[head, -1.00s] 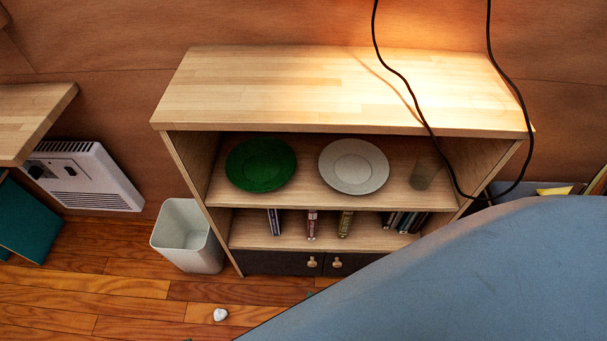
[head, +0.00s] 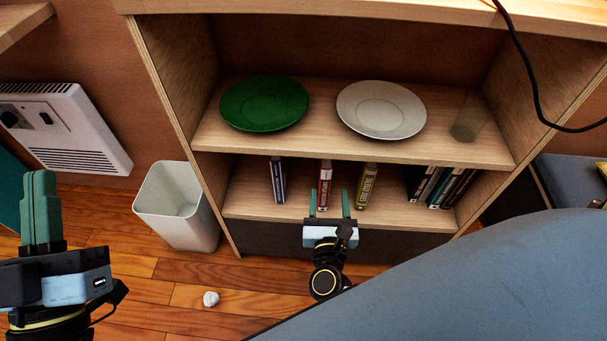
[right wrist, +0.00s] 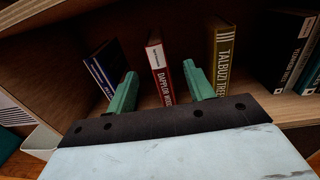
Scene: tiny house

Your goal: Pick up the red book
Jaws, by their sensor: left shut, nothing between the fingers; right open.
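The red book (head: 325,183) stands upright on the lower shelf, between a blue book (head: 278,181) and an olive-yellow book (head: 367,186). In the right wrist view the red book (right wrist: 160,68) shows its spine between my two green fingers, and its lower end is hidden behind the gripper. My right gripper (head: 331,205) is open in front of the red book, with one finger to each side of its spine in the picture. I cannot tell whether the fingers touch it. My left gripper (head: 40,208) is shut and empty at the left, away from the shelf.
A green plate (head: 264,103), a grey plate (head: 381,110) and a glass (head: 467,119) stand on the upper shelf (head: 320,149). Several dark books (head: 440,186) lean at the lower right. A white bin (head: 180,205) and a crumpled white piece (head: 211,299) are on the floor.

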